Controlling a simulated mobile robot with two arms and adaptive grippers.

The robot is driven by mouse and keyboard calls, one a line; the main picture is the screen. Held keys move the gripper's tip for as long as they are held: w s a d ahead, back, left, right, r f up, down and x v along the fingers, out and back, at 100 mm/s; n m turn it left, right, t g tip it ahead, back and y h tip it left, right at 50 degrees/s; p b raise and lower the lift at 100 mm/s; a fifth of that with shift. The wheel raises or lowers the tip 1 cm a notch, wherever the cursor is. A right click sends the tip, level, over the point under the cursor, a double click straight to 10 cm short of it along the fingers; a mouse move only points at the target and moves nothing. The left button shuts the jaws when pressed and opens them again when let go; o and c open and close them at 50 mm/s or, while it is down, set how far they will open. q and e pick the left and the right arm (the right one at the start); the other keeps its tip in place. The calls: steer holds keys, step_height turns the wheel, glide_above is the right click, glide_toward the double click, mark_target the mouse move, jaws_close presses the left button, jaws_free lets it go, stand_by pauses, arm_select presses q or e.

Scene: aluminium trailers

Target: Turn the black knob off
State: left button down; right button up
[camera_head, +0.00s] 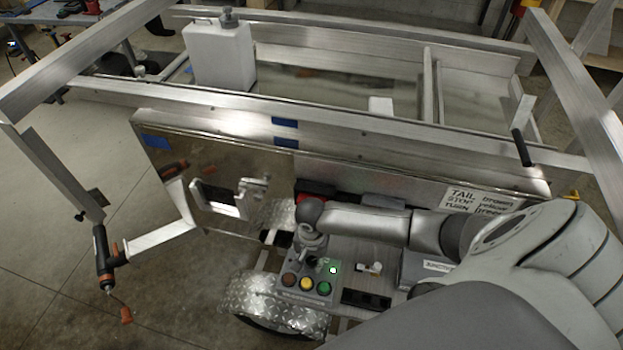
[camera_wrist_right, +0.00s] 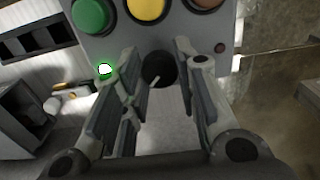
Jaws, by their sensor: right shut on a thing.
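A grey control box (camera_head: 303,294) sits in the lower middle of the head view. The black knob (camera_wrist_right: 159,68) shows in the right wrist view as a round dark knob with a pale pointer line, below the yellow button (camera_wrist_right: 147,8). My right gripper (camera_head: 312,256) reaches down over the box, with its fingers on both sides of the knob, shut on it. In the head view the gripper largely covers the knob. My left gripper is not in view.
The box is by a diamond-plate fender (camera_head: 268,300) and a shiny metal panel (camera_head: 225,185). Aluminium rails (camera_head: 330,115) run behind. A white container (camera_head: 220,55) stands at the back. An orange-black drill (camera_head: 104,258) is at the left. A labelled grey box (camera_head: 432,265) lies to the right.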

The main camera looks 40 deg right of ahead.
steer(key=shift+r+n+p, duration=0.1)
steer(key=shift+n+p, duration=0.3)
steer(key=n+p, duration=0.2)
steer(key=n, duration=0.1)
steer(key=n+p, duration=0.1)
steer(key=n, duration=0.2)
steer(key=shift+n+p, duration=0.3)
steer(key=shift+n, duration=0.1)
steer(key=n+p, duration=0.1)
steer(key=n, duration=0.3)
steer(key=shift+n, duration=0.3)
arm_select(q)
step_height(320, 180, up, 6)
arm_select(e)
steer(key=n, duration=0.5)
steer(key=shift+n, duration=0.3)
